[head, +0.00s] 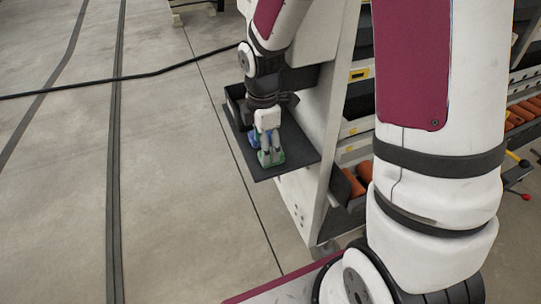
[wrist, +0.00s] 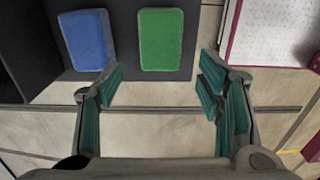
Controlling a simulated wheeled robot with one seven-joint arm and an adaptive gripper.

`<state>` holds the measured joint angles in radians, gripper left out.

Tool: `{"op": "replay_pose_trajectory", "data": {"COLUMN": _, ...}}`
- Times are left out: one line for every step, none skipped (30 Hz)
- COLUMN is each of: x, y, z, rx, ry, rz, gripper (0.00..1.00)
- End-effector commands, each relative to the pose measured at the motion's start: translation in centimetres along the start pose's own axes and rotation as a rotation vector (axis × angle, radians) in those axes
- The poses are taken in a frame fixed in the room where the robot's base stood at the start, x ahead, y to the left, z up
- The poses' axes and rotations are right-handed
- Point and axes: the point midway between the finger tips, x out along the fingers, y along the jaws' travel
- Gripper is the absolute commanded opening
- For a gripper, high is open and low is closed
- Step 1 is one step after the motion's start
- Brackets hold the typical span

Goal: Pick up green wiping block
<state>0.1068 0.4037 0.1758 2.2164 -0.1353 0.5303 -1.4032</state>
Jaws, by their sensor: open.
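The green wiping block (wrist: 160,38) lies flat on a dark shelf (wrist: 125,66), right of a blue block (wrist: 86,40) in the wrist view. My gripper (wrist: 162,79) is open and empty, its green-padded fingers apart. In the wrist view the green block appears ahead of the gap between the fingertips, not between them. In the head view my gripper (head: 268,140) hangs over the shelf (head: 300,155) and partly hides the blocks. Green (head: 272,159) shows at its fingertips, and I cannot tell there how much is block or finger pad. Some of the blue block (head: 253,138) shows beside it.
The shelf sticks out from the side of a white cabinet (head: 312,190) whose racks hold orange items (head: 353,182). A black box-like wall (wrist: 20,50) stands left of the blocks in the wrist view.

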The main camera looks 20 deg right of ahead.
Motion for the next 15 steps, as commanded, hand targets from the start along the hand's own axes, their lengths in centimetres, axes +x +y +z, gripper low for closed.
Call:
{"op": "replay_pose_trajectory", "data": {"x": 1.1, "y": -0.1, "z": 0.1, "rx": 0.000, "ry": 0.000, "rz": -0.005, "gripper": 0.61}}
{"op": "replay_pose_trajectory", "data": {"x": 1.5, "y": -0.1, "z": 0.1, "rx": 0.001, "ry": -0.001, "rz": -0.005, "gripper": 0.61}}
{"op": "replay_pose_trajectory", "data": {"x": 2.1, "y": -0.1, "z": 0.1, "rx": 0.000, "ry": 0.000, "rz": -0.004, "gripper": 0.61}}
{"op": "replay_pose_trajectory", "data": {"x": 2.5, "y": -0.1, "z": 0.1, "rx": 0.000, "ry": 0.000, "rz": -0.004, "gripper": 0.61}}
{"op": "replay_pose_trajectory", "data": {"x": 2.9, "y": -0.1, "z": 0.1, "rx": 0.000, "ry": 0.000, "rz": -0.004, "gripper": 0.61}}
{"op": "replay_pose_trajectory", "data": {"x": 3.3, "y": 0.0, "z": 0.1, "rx": 0.000, "ry": 0.000, "rz": -0.002, "gripper": 0.61}}
{"op": "replay_pose_trajectory", "data": {"x": 3.5, "y": 0.0, "z": 0.1, "rx": 0.001, "ry": 0.000, "rz": -0.002, "gripper": 0.61}}
{"op": "replay_pose_trajectory", "data": {"x": 3.7, "y": 0.0, "z": 0.2, "rx": 0.001, "ry": 0.000, "rz": -0.002, "gripper": 0.61}}
{"op": "replay_pose_trajectory", "data": {"x": 3.9, "y": 0.0, "z": 0.2, "rx": 0.001, "ry": 0.000, "rz": -0.002, "gripper": 0.61}}
{"op": "replay_pose_trajectory", "data": {"x": 4.0, "y": 0.0, "z": 0.2, "rx": 0.002, "ry": 0.000, "rz": -0.001, "gripper": 0.61}}
{"op": "replay_pose_trajectory", "data": {"x": 4.0, "y": 0.0, "z": 0.2, "rx": 0.002, "ry": 0.000, "rz": -0.001, "gripper": 0.61}}
{"op": "replay_pose_trajectory", "data": {"x": 4.0, "y": 0.0, "z": 0.2, "rx": 0.002, "ry": 0.000, "rz": 0.000, "gripper": 0.61}}
{"op": "replay_pose_trajectory", "data": {"x": 4.0, "y": 0.0, "z": 0.2, "rx": 0.002, "ry": 0.000, "rz": 0.000, "gripper": 0.61}}
{"op": "replay_pose_trajectory", "data": {"x": 4.0, "y": 0.0, "z": 0.2, "rx": 0.002, "ry": 0.000, "rz": 0.000, "gripper": 0.61}}
{"op": "replay_pose_trajectory", "data": {"x": 4.0, "y": 0.0, "z": 0.2, "rx": 0.002, "ry": 0.000, "rz": 0.000, "gripper": 0.61}}
